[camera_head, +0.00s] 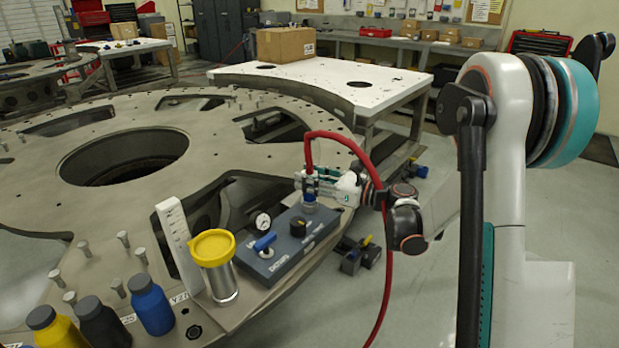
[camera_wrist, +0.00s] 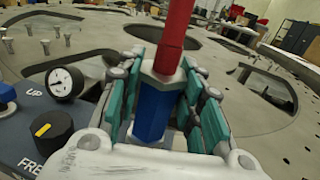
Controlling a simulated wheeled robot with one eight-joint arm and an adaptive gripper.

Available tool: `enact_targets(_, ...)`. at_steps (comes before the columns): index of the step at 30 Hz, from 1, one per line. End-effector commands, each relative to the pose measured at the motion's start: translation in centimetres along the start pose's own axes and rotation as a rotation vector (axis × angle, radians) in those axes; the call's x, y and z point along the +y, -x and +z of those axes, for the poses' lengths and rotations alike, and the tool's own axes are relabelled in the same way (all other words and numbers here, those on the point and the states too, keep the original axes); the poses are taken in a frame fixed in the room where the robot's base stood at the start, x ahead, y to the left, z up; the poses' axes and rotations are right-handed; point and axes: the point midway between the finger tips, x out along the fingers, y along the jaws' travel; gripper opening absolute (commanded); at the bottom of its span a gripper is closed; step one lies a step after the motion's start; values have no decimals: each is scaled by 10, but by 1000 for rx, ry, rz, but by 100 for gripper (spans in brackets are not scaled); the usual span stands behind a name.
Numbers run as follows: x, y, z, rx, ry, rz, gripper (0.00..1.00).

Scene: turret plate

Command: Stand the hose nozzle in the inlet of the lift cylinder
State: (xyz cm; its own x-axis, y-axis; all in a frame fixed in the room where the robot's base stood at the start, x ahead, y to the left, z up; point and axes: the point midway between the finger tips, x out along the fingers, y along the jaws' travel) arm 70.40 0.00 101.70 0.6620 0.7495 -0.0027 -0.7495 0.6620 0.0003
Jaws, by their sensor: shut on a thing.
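My gripper (camera_head: 318,183) is shut on the hose nozzle, with its teal pads on both sides in the wrist view (camera_wrist: 162,108). The nozzle (camera_wrist: 153,112) has a blue body and a silver collar and looks upright. A red hose (camera_head: 331,134) rises from its top, arches over and hangs down past my wrist. In the head view the nozzle's blue lower part (camera_head: 309,196) shows just above the far end of a blue-grey box (camera_head: 290,245). The inlet is largely hidden under the nozzle. I cannot tell whether the nozzle is seated in it.
The box carries a gauge (camera_head: 263,222), a black knob (camera_head: 298,227) and a blue lever (camera_head: 264,241). A yellow-lidded can (camera_head: 222,282), a pale upright block (camera_head: 178,245) and several bottles stand nearby on the turret plate (camera_head: 232,157). Bolts stand up from the plate.

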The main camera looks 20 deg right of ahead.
Motion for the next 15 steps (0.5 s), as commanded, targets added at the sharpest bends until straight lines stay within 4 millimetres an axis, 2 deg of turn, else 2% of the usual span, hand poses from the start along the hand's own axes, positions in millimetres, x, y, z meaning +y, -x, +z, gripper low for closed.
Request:
enact_targets(11,0,0,-2,0,0,0,2)
enact_targets(12,0,0,-3,0,0,0,38)
enact_targets(15,0,0,-3,0,0,0,57)
